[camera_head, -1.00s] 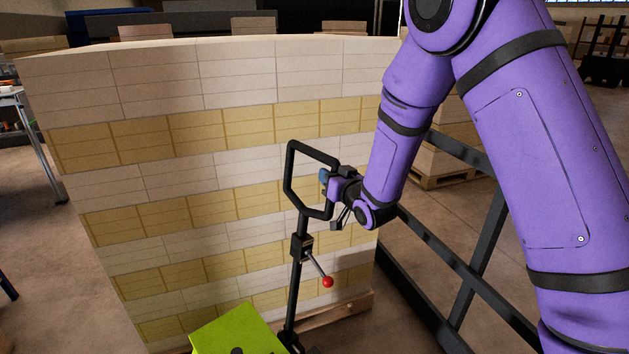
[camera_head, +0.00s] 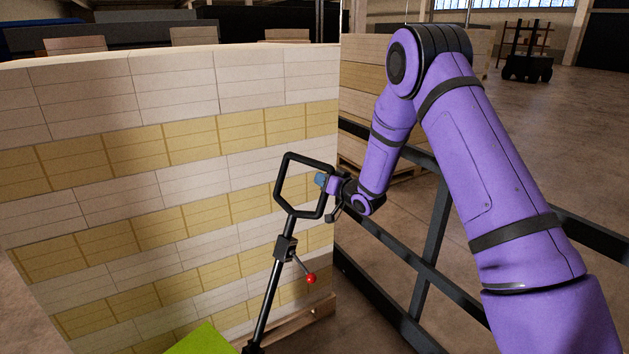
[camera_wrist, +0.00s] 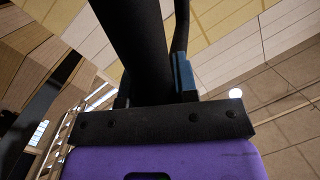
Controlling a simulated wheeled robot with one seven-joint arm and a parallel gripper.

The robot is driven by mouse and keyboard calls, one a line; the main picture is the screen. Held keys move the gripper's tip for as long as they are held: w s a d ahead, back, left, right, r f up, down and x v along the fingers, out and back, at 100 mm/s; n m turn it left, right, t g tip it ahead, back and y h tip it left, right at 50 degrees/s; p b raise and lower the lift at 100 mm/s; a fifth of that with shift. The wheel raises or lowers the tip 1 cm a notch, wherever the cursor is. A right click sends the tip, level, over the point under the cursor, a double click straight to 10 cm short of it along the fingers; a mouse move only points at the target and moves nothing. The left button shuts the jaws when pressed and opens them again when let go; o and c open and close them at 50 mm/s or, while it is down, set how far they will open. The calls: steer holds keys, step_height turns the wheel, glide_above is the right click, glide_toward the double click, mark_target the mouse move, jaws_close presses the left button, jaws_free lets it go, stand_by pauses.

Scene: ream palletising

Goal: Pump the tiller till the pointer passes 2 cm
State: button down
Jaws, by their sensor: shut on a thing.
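The tiller has a black loop handle (camera_head: 278,182) on a black shaft (camera_head: 270,300). It leans to the right in the head view. A small lever with a red knob (camera_head: 311,278) sticks out below the loop. My gripper (camera_head: 321,180), with a blue pad, is shut on the right side of the loop. In the wrist view the black handle bar (camera_wrist: 135,40) passes between the fingers, with a blue pad (camera_wrist: 184,75) beside it. A lime-green body (camera_head: 203,341) shows at the bottom edge, mostly cut off. No pointer or scale is visible.
A tall stack of white and yellow reams (camera_head: 170,150) on a wooden pallet (camera_head: 300,318) stands close behind the tiller. A dark metal railing (camera_head: 430,250) runs to the right, below my arm. Open floor (camera_head: 545,130) lies beyond it.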

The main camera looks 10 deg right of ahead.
steer(key=shift+w+d+f, duration=0.15)
steer(key=shift+d, duration=0.05)
steer(key=c, duration=0.9)
jaws_free()
steer(key=shift+d, duration=0.1)
steer(key=v, duration=1)
steer(key=shift+s, duration=0.35)
steer(key=shift+d, duration=0.1)
